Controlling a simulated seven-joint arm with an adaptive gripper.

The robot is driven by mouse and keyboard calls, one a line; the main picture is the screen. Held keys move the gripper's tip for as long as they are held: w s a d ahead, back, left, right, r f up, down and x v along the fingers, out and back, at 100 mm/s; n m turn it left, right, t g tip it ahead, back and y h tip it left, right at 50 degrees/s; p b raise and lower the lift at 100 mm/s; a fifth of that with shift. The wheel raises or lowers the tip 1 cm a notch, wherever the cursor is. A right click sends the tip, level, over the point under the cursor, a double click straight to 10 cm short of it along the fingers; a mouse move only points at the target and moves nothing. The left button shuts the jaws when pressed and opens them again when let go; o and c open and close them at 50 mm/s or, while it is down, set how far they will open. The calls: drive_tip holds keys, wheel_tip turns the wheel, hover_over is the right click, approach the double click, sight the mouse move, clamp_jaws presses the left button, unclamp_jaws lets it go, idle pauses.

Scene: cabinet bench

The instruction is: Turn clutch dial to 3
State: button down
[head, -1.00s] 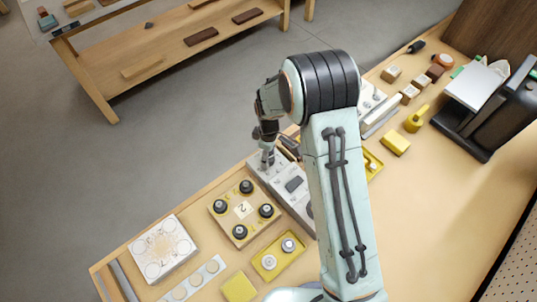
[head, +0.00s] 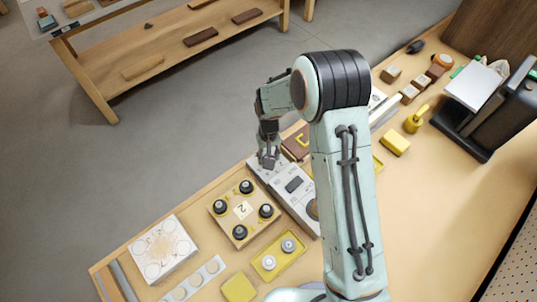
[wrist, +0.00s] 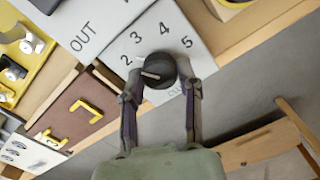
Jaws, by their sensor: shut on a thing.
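The clutch dial (wrist: 160,70) is a dark round knob with a pale pointer line, on a light grey panel (wrist: 110,18) printed with 2, 3, 4 and 5. In the wrist view the pointer lies toward the left, just below the 2 and away from the 3. My gripper (wrist: 161,88) is shut on the dial, one finger on each side. In the head view my gripper (head: 268,162) is at the far left end of the grey panel (head: 297,200), and hides the dial there.
A yellow tray (head: 278,257) sits nearer.

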drive_tip(key=m, duration=0.6)
idle(0.6)
drive_tip(key=c, duration=0.7)
unclamp_jaws()
drive_tip(key=shift+c, duration=0.2)
wheel_tip(320, 180, up, 12)
